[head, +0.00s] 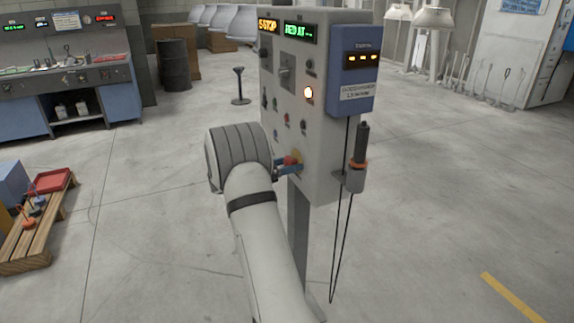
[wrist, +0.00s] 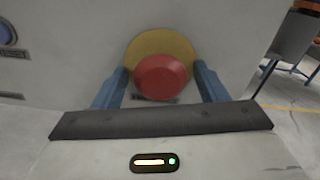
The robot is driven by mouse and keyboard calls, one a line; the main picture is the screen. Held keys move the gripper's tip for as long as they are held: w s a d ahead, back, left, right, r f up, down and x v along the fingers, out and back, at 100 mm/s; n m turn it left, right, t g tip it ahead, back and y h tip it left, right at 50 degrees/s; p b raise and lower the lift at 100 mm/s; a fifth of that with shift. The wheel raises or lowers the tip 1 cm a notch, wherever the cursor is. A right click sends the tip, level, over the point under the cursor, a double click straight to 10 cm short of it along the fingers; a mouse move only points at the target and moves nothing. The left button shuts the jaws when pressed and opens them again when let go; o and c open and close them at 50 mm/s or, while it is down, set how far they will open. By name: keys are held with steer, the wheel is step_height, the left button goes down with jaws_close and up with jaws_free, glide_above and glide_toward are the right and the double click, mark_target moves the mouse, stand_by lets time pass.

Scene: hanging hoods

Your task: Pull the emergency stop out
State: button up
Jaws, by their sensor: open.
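The emergency stop is a red round button (wrist: 161,77) on a yellow round plate (wrist: 178,47), set on the front of a grey control panel (head: 313,150). In the wrist view it lies between the two blue fingers of my gripper (wrist: 161,85), one on each side, with a small gap visible beside the red cap. In the head view the red button (head: 291,160) shows low on the panel, partly hidden by my gripper (head: 288,168). My gripper is open around the button. Whether a finger touches it cannot be told.
A blue box (head: 357,72) and a dark probe in a holder (head: 355,178) with a hanging cable are on the panel's right side. A wooden pallet (head: 38,225) stands at left. A workbench (head: 68,80) is at back left. The floor around the panel's post is mostly clear.

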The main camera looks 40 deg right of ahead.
steer(key=shift+c, duration=0.6)
steer(key=c, duration=1.3)
steer(key=shift+w+a+r+p, duration=0.1)
steer(key=shift+w+a+p, duration=0.05)
steer(key=shift+a+p, duration=0.35)
steer(key=shift+a, duration=0.1)
steer(key=o, duration=1.2)
steer(key=shift+a, duration=0.1)
steer(key=shift+o, duration=1.1)
steer(key=v, duration=0.7)
steer(key=shift+a+b, duration=0.25)
steer(key=shift+b, duration=0.2)
